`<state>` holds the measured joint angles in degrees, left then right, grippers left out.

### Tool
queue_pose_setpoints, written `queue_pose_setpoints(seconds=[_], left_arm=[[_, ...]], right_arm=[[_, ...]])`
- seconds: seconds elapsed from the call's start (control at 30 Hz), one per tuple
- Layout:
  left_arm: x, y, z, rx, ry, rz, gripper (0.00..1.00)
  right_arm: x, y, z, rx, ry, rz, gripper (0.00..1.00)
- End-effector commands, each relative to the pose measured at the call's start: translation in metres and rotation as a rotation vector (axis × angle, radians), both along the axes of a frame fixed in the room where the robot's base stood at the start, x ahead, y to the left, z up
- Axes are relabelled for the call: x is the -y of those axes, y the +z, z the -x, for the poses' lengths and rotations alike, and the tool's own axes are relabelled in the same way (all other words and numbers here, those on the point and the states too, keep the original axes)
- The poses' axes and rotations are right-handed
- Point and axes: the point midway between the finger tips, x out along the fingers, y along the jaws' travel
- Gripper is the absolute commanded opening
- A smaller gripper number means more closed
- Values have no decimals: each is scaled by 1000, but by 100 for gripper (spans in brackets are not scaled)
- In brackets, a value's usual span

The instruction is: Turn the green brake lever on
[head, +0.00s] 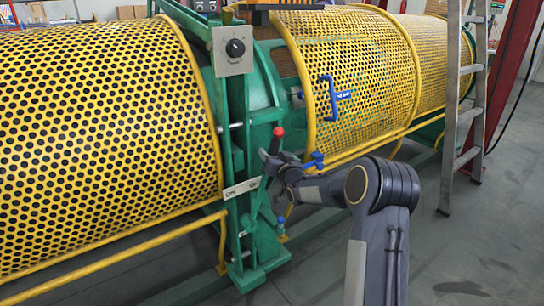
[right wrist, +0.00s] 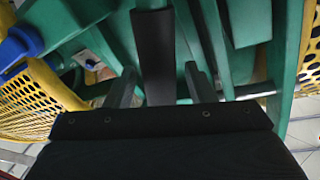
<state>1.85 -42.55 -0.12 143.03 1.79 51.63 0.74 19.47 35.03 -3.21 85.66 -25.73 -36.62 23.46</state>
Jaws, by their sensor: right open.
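The brake lever has a red knob (head: 278,132) at its top and stands at the green frame between the yellow mesh guards in the head view. A plate (head: 243,187) with OFF at its left end and ON at its right end sits beside it. My right gripper (head: 270,160) is open just below the knob, at the upper part of the lever, and hides much of it. In the right wrist view the fingers of my right gripper (right wrist: 160,82) stand apart, with a dark bar (right wrist: 155,45) between them; I cannot tell whether they touch it. My left gripper is not in view.
Yellow mesh guards (head: 100,130) flank the green frame (head: 237,110), which carries a grey box with a black dial (head: 235,48). Blue handles (head: 328,98) are on the right guard. A ladder (head: 462,110) stands at the right. Floor at the lower right is clear.

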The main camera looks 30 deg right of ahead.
Motion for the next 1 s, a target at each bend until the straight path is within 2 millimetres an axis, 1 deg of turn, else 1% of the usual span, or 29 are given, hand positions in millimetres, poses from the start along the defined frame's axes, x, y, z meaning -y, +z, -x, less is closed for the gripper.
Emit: queue_pose_setpoints(seconds=[0.07, 0.43, 0.63, 0.77, 0.87, 0.97, 1.0], left_arm=[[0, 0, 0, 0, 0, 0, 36], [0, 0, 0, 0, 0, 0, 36], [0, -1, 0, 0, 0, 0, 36], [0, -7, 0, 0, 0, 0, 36], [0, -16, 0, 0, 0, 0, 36], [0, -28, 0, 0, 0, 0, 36], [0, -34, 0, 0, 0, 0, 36]], right_arm=[[0, 0, 0, 0, 0, 0, 49], [0, 0, 0, 0, 0, 0, 1], [-1, 0, 0, 0, 0, 3, 0], [-7, 0, 1, 2, 2, 22, 0], [-18, 2, 1, 7, 5, 59, 0], [-33, 4, 2, 11, 7, 112, 0], [-41, 6, 3, 15, 8, 138, 0]])
